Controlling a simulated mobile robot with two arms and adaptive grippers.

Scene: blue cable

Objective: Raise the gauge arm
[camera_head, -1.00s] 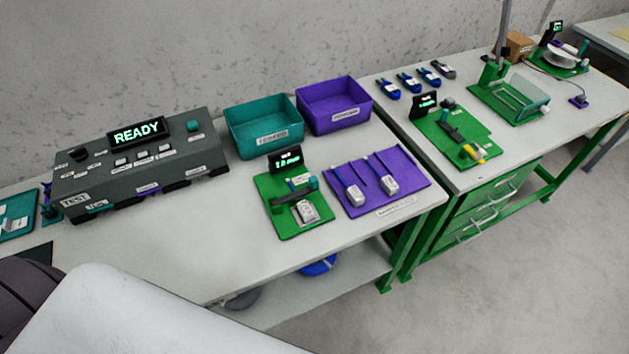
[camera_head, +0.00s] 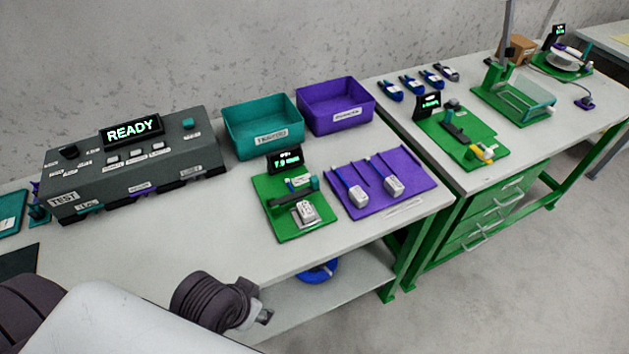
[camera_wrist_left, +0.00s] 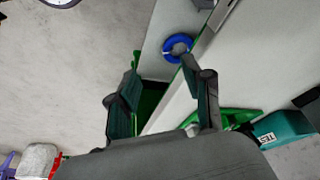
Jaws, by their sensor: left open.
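The gauge (camera_head: 278,218) is a green plate with a small lit display (camera_head: 286,160) at its back, on the near bench. Its dark gauge arm (camera_head: 292,200) lies low across the plate, and a grey-white connector (camera_head: 307,213) sits beside its front end. My left gripper (camera_wrist_left: 163,60) is open and empty in the left wrist view, its two fingers well apart. It is away from the gauge, near the bench's front edge. In the head view my arm comes in at the bottom, and its fingers are not clear there. My right gripper is not in view.
A purple board (camera_head: 382,186) with two cables lies right of the gauge. A teal bin (camera_head: 262,133) and purple bin (camera_head: 336,113) stand behind. A tester (camera_head: 133,165) reading READY is at left. A blue coil (camera_head: 318,272) lies on the shelf below. The bench front is clear.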

